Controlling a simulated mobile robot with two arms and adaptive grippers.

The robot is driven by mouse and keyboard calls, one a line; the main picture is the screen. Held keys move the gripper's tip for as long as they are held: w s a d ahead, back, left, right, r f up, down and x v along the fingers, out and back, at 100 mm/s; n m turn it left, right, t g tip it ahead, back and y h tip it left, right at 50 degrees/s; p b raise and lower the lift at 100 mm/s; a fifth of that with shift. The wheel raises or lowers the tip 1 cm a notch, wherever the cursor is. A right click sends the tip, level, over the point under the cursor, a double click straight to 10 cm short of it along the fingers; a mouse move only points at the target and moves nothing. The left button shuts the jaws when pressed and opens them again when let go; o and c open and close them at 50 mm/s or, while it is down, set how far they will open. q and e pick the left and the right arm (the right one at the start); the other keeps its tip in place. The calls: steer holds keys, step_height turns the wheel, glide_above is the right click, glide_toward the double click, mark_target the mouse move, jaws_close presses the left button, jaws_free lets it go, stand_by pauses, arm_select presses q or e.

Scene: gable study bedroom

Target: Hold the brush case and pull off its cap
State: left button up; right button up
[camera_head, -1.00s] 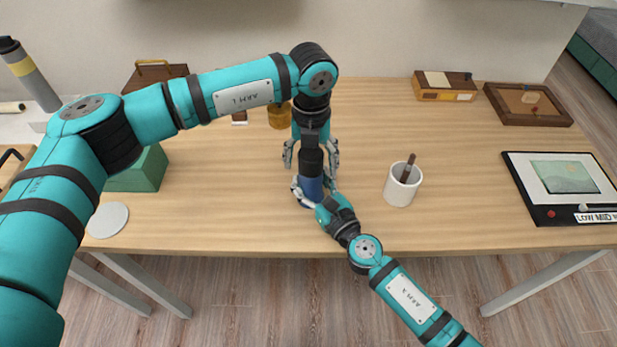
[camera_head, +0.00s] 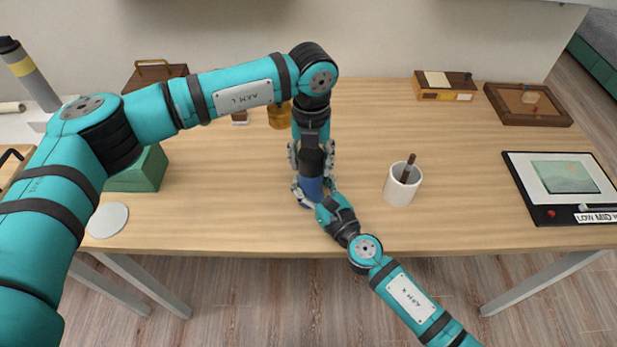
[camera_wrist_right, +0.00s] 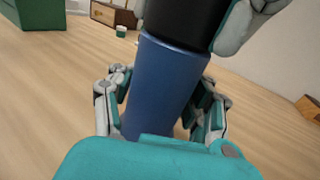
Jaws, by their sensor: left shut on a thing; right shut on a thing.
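The brush case has a blue body (camera_head: 311,189) and a black cap (camera_head: 311,162), and stands upright over the table. In the right wrist view the blue body (camera_wrist_right: 162,82) fills the middle, with the black cap (camera_wrist_right: 185,18) on top of it. My left gripper (camera_head: 312,168) comes down from above and is shut on the cap; parts of its fingers show at the top of the right wrist view. My right gripper (camera_head: 315,193) is shut around the blue body from the front. The lower end of the case is hidden by my right gripper.
A white cup (camera_head: 402,188) with a brown handle in it stands to the right. A drawing board (camera_head: 540,205) lies farther right. A wooden tray (camera_head: 495,105) and a small box (camera_head: 428,92) are at the back. A green box (camera_head: 138,178) and a round white disc (camera_head: 107,220) are left.

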mark_target(311, 153)
arm_select(q)
jaws_close()
steer(key=shift+r, duration=0.15)
steer(key=shift+r, duration=2.9)
steer(key=shift+r, duration=0.1)
steer(key=shift+r, duration=2.15)
arm_select(e)
steer(key=o, duration=1.5)
